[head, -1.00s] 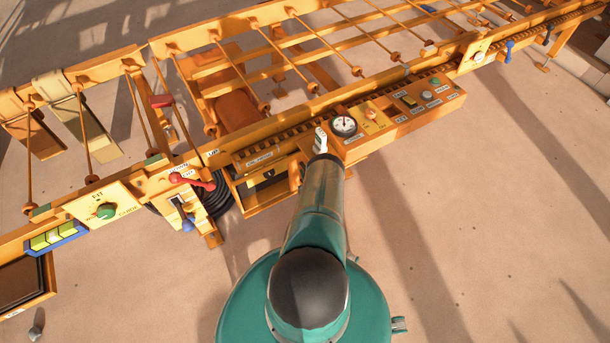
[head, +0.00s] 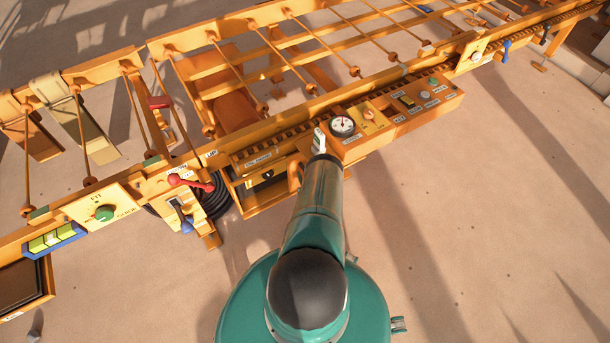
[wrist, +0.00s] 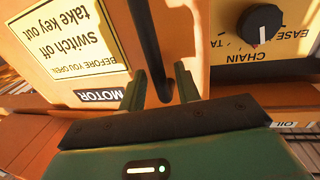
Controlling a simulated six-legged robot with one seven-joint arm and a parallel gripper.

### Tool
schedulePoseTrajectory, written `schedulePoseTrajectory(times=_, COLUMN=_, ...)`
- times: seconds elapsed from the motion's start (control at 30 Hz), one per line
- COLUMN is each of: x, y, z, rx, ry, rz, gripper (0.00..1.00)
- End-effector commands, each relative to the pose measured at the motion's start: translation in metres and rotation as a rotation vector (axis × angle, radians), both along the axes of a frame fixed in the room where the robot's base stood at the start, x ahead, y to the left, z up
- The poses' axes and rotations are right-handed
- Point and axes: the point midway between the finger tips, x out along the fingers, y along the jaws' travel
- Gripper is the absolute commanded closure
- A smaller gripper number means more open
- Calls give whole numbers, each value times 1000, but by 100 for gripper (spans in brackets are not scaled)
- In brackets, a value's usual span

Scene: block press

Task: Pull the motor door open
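In the wrist view the motor door (wrist: 112,22) is an orange panel with a yellow sign about switching off and taking the key out, and a "MOTOR" label (wrist: 98,97). A dark bar-like handle (wrist: 153,55) stands out at its right side. My green gripper (wrist: 160,92) is open, one finger on each side of the handle's lower end. A gap shows on the right of the bar; I cannot tell whether the left finger touches it. In the head view my arm hides the gripper, and an orange handle (head: 295,176) shows beside it.
A yellow panel with a black knob (wrist: 260,24) is right of the door. In the head view a gauge (head: 342,126) and control box lie to the right, and a red lever (head: 190,182) to the left. The floor on the right is clear.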

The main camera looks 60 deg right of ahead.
Motion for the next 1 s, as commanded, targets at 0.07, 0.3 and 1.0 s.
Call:
schedulePoseTrajectory(times=0.07, x=-8, y=7, z=-1, rx=2, ry=2, rz=0, gripper=67)
schedulePoseTrajectory(times=0.3, x=-45, y=41, z=-1, rx=3, ry=2, rz=-1, gripper=67)
schedulePoseTrajectory(times=1.0, x=-98, y=89, z=0, rx=1, ry=1, rz=0, gripper=67)
